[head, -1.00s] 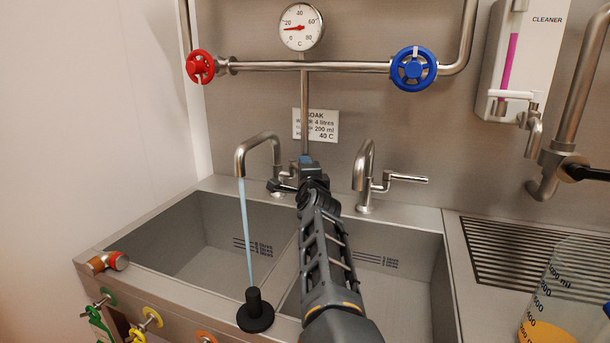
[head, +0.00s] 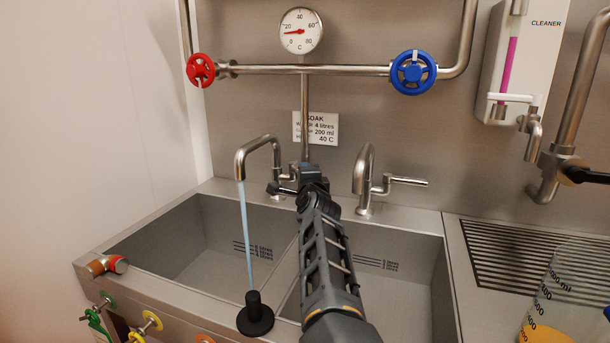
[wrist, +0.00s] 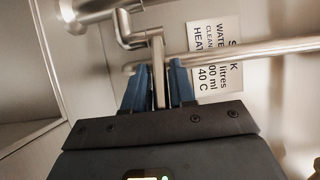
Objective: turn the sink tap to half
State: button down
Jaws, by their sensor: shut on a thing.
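The left sink tap (head: 258,143) is a bent steel spout, with a thin blue stream of water (head: 246,225) running from it into the left basin. My gripper (head: 286,184) is at this tap's side, partly hidden by my own arm. In the wrist view, the blue fingers of my gripper (wrist: 158,85) are shut on the tap's steel lever (wrist: 158,60), one finger on each side. The lever's full angle is hard to see in the head view. A second tap (head: 364,178) stands to the right, its lever pointing right, with no water flowing.
A red valve wheel (head: 200,69) and a blue valve wheel (head: 413,72) sit on the pipe above, with a dial thermometer (head: 301,30). A black plug (head: 255,315) stands on the front rim. A cleaner dispenser (head: 520,60) and a measuring jug (head: 562,300) are at right.

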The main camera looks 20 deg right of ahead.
jog(key=shift+a+r+h+p, duration=0.2)
jog(key=shift+h+p, duration=0.1)
jog(key=shift+p, duration=0.3)
jog(key=shift+f+m+h+p, duration=0.2)
jog(key=shift+m+h+p, duration=0.2)
jog(key=shift+m+h, duration=0.1)
jog(key=c, duration=1)
grip_release()
jog(key=shift+a, duration=0.1)
jog(key=shift+s, duration=0.1)
jog(key=shift+p+v, duration=0.5)
jog(key=shift+v, duration=3.35)
